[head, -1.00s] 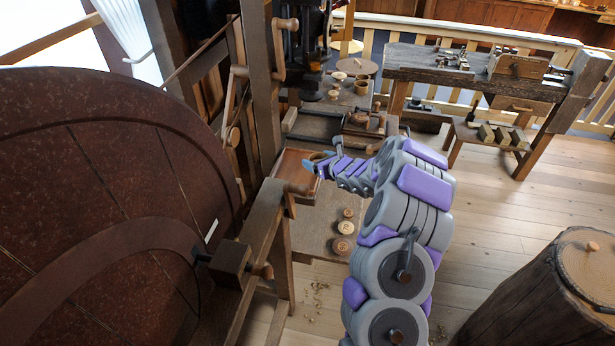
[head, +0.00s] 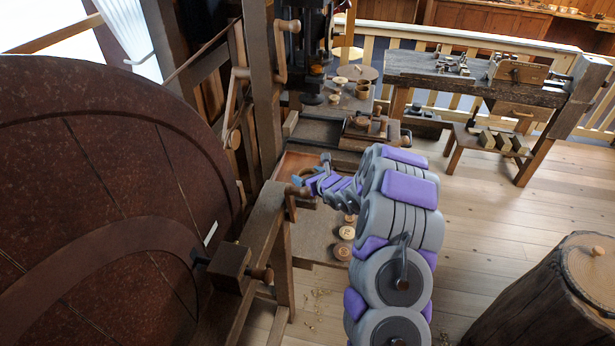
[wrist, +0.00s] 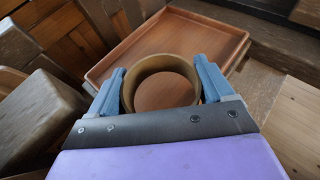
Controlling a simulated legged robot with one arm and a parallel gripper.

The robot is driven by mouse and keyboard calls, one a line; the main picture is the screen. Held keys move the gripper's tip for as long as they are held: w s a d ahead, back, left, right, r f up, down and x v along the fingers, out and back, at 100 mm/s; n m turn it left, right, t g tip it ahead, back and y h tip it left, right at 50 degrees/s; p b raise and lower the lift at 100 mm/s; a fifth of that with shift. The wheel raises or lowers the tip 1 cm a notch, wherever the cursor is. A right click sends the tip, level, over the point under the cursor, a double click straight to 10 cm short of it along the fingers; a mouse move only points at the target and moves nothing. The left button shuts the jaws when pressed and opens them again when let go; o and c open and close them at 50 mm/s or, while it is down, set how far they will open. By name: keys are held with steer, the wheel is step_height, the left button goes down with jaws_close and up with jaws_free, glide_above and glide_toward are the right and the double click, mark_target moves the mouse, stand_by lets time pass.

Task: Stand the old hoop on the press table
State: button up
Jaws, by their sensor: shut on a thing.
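The old hoop, a brown ring (wrist: 139,72), sits between the two blue fingers of my gripper (wrist: 159,68) in the wrist view. The fingers are shut on its opposite sides, and I see through its open middle to a reddish-brown tray floor. In the head view, the hoop (head: 308,171) is small and partly hidden by my gripper (head: 311,176), over the near part of the tray. A black press (head: 313,50) stands farther back, with a low wooden bench top (head: 325,130) in front of it. I cannot tell which surface is the press table.
The shallow wooden tray (wrist: 215,45) lies beyond my gripper. A wooden post and beam (head: 262,215) and a huge dark wheel (head: 100,190) stand close on the left. Buttonlike spools (head: 346,233) lie on the bench.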

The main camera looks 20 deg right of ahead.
steer(key=shift+d+f+b, duration=0.35)
steer(key=shift+d+f, duration=0.15)
steer(key=shift+d, duration=0.1)
steer(key=o, duration=0.6)
steer(key=shift+c, duration=0.2)
steer(key=o, duration=0.3)
steer(key=shift+a, duration=0.2)
steer(key=shift+a+r, duration=0.1)
steer(key=shift+a, duration=0.15)
